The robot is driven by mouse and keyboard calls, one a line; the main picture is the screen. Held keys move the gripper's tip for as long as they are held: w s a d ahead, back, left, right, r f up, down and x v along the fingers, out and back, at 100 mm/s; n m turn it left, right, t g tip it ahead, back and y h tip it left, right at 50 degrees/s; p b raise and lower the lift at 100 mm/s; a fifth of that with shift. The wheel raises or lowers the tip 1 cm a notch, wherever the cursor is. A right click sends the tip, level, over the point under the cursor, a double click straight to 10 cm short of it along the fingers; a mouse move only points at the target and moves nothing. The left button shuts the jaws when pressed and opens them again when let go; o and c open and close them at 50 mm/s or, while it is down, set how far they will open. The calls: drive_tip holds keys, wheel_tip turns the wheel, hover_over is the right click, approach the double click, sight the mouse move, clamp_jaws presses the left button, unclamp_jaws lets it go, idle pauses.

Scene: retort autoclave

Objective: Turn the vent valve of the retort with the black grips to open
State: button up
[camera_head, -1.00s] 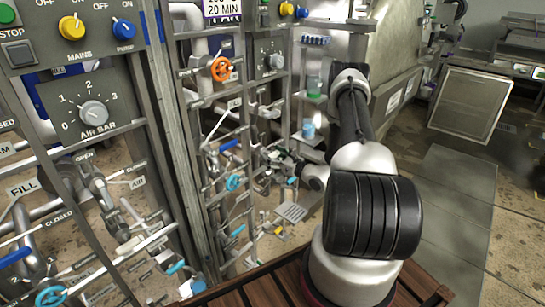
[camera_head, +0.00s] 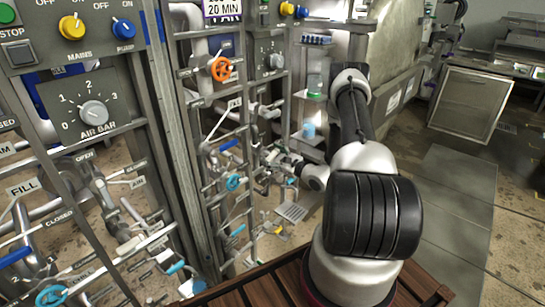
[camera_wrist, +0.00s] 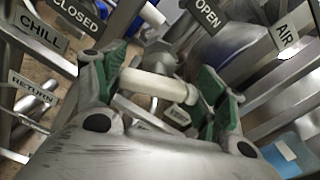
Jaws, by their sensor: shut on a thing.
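My gripper (camera_wrist: 168,90) has green-padded fingers on either side of a cream-white bar-like handle (camera_wrist: 158,84) in the wrist view. It is shut on this handle, which spans between the pads. No black grip can be made out on it. An OPEN plate (camera_wrist: 207,14) is above right of the handle and a CLOSED plate (camera_wrist: 76,14) above left. In the head view my gripper (camera_head: 281,158) is small, low among the pipes behind the middle frame. The fingertips and the valve body are partly hidden there, and no vent label is readable.
Plates reading CHILL (camera_wrist: 39,33), RETURN (camera_wrist: 34,87) and AIR (camera_wrist: 288,36) are close around the fingers. Upright bars and pipes crowd the gripper's left. An orange handwheel (camera_head: 222,69) is above it. A shelf with a blue-labelled jar (camera_head: 308,130) is above my wrist.

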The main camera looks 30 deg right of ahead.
drive_tip(key=shift+n, duration=0.5)
drive_tip(key=o, duration=1)
drive_tip(key=v, duration=1.2)
